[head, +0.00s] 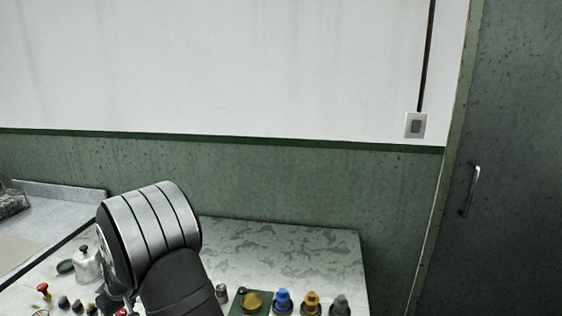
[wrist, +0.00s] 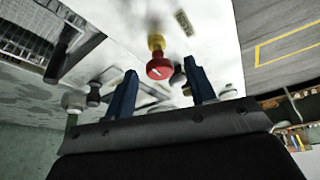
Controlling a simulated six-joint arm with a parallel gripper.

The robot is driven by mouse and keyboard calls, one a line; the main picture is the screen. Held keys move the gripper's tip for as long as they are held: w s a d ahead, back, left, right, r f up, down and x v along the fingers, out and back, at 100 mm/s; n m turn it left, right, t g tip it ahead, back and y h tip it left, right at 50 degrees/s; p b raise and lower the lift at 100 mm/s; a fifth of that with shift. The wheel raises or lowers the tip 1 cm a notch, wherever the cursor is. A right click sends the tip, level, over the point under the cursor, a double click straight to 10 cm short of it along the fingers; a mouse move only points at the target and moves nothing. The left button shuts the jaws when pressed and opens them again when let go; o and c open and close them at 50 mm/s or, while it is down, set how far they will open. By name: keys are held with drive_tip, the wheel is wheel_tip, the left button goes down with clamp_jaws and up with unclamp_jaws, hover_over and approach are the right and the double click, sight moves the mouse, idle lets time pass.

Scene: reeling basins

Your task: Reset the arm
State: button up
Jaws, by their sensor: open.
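My gripper (wrist: 160,66) shows in the wrist view with its two dark blue fingers apart and nothing held between them. A red knob (wrist: 160,68) with a yellow part (wrist: 156,42) appears in the gap beyond the fingers, apart from them as far as I can tell. In the head view my arm's silver and black link rises over the left part of the worktop, and the gripper itself is not clearly visible there.
A patterned worktop (head: 290,250) carries blue (head: 283,300), yellow (head: 311,302) and grey (head: 340,305) knobbed pieces at its front. A small white jar (head: 86,265) and a red-topped knob (head: 43,290) stand left of my arm. A grey door (head: 510,150) is at right.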

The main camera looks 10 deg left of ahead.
drive_tip(key=shift+s+m+t+h, duration=0.15)
drive_tip(key=shift+m+t, duration=0.15)
drive_tip(key=shift+m, duration=0.55)
drive_tip(key=shift+m+t+h, duration=0.15)
drive_tip(key=shift+m+t, duration=0.15)
drive_tip(key=shift+m, duration=0.55)
drive_tip(key=shift+m, duration=0.3)
